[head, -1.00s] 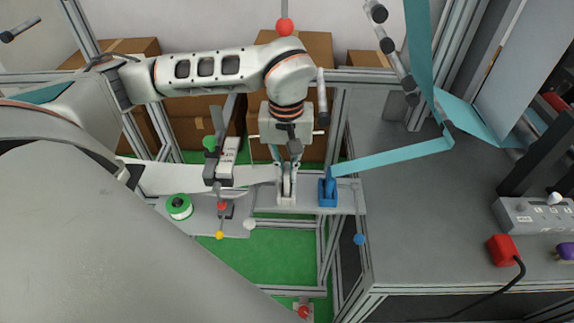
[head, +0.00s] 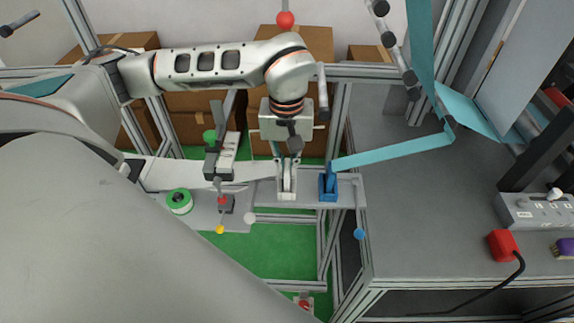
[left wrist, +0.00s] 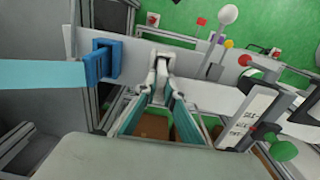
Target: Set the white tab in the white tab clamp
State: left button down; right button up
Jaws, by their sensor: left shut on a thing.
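The white tab clamp (head: 287,186) stands on the narrow grey shelf, left of the blue clamp (head: 328,188). It also shows in the left wrist view (left wrist: 161,68). The white tab is the end of the white strip (head: 240,174), which comes in from the left and reaches the clamp. My left gripper (head: 289,162) points down from above, at the white clamp, its fingers closed in on a thing there. In the left wrist view the fingertips (left wrist: 158,98) meet at the clamp and hide the tab's end. I cannot tell whether the tab lies inside the clamp. My right gripper is out of view.
A blue strip (head: 390,151) runs from the blue clamp to rollers at the right. A grey-black device (head: 219,158) with a green knob stands left of my gripper. A green-and-white roll (head: 179,202) lies at the left. The grey table (head: 430,215) has bare room.

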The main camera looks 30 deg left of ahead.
pick_arm(q)
jog(key=shift+f, duration=0.3)
jog(key=c, duration=2)
grip_release()
jog(key=shift+c, duration=0.2)
jog(key=shift+r, duration=0.1)
